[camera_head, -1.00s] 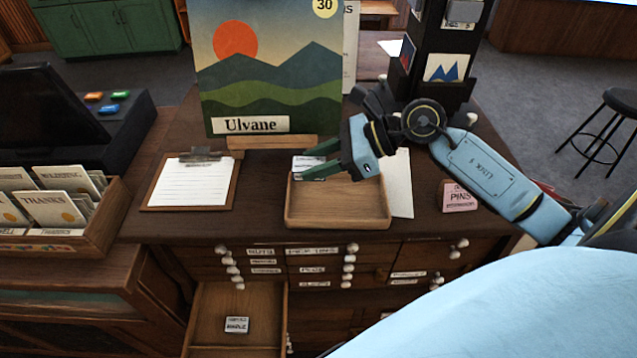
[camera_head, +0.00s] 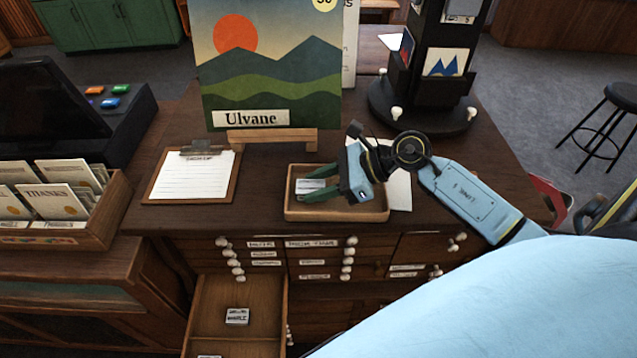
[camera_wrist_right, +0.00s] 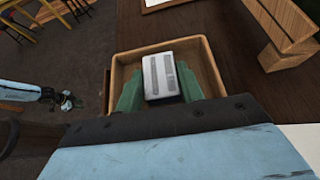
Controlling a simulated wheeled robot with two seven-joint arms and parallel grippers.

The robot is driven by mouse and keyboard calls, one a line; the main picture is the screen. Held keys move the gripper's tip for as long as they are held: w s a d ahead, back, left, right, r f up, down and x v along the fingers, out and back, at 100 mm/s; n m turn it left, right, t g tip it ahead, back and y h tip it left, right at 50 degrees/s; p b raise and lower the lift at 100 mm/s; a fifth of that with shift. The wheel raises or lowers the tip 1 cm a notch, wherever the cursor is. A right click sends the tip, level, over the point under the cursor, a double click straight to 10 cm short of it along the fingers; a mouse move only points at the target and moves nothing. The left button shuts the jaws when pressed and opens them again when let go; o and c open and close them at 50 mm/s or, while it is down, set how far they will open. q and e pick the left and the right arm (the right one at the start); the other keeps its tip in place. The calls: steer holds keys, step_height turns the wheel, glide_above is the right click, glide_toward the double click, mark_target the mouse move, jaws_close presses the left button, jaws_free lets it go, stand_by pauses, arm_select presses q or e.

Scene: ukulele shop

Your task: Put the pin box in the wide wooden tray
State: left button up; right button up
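The wide wooden tray (camera_head: 335,216) lies on the counter below the picture stand. My right gripper (camera_head: 322,190) is low over its left part. Its green fingers sit on both sides of a small white labelled box (camera_head: 309,185), which I take to be the pin box; its label is too small to read. In the right wrist view the box (camera_wrist_right: 163,76) is between the fingertips, inside the outline of the tray (camera_wrist_right: 214,72). I cannot tell whether it touches the tray floor.
A clipboard (camera_head: 193,176) lies left of the tray, and the wooden stand (camera_head: 272,138) is behind it. A dark rotating rack (camera_head: 430,95) stands at the back right. An open drawer (camera_head: 215,305) below holds a small labelled box (camera_head: 237,316).

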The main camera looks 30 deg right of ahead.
steer(key=o, duration=0.4)
steer(key=shift+c, duration=0.2)
steer(key=shift+r, duration=0.1)
steer(key=shift+r, duration=0.15)
steer(key=b+v, duration=0.1)
steer(key=v, duration=0.9)
steer(key=shift+d+b, duration=0.2)
steer(key=shift+b, duration=0.1)
steer(key=shift+v, duration=0.85)
steer(key=shift+r, duration=0.1)
